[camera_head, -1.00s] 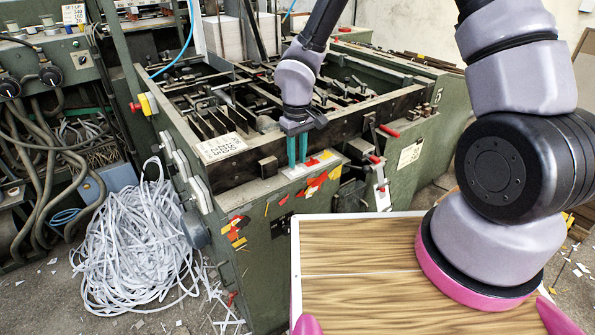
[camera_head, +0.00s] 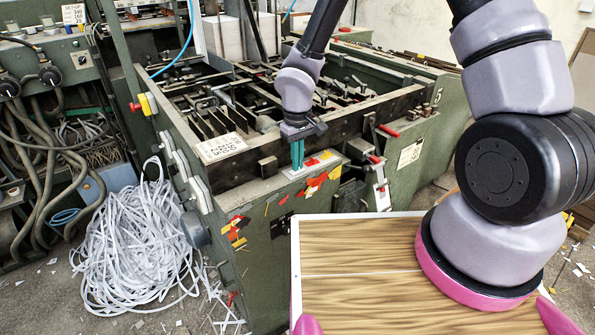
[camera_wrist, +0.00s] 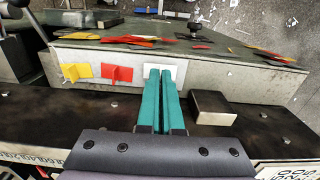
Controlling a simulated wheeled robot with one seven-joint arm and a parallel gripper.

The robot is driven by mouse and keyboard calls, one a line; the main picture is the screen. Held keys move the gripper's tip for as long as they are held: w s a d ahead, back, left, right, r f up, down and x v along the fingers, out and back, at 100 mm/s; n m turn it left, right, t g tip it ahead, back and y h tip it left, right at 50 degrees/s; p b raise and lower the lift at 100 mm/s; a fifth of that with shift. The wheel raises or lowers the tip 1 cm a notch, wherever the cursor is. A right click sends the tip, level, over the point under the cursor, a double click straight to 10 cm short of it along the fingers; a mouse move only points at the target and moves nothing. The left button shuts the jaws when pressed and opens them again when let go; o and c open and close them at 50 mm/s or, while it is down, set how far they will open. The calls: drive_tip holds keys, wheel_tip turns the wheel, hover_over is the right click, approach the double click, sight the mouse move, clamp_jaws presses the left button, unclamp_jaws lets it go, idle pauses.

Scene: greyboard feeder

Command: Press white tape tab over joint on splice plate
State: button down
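The white tape tab (camera_wrist: 150,73) shows in the wrist view at the end of a row on a pale metal plate (camera_wrist: 92,84). A red tab (camera_wrist: 118,74) and a yellow tab (camera_wrist: 77,73), each with a raised fin, sit beside it. My gripper (camera_wrist: 165,72) points at the white tab. Its two teal fingers are close together with a thin gap, their tips at the tab and covering its middle. The gripper (camera_head: 298,168) is over the machine's front corner in the head view. I cannot make out the joint.
Red and yellow scraps (camera_head: 318,183) lie around the corner of the green machine (camera_head: 258,270). A dark block (camera_wrist: 210,107) is close to the right of the fingers. A heap of white strips (camera_head: 135,240) lies on the floor at left.

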drive_tip(key=shift+r, duration=3.85)
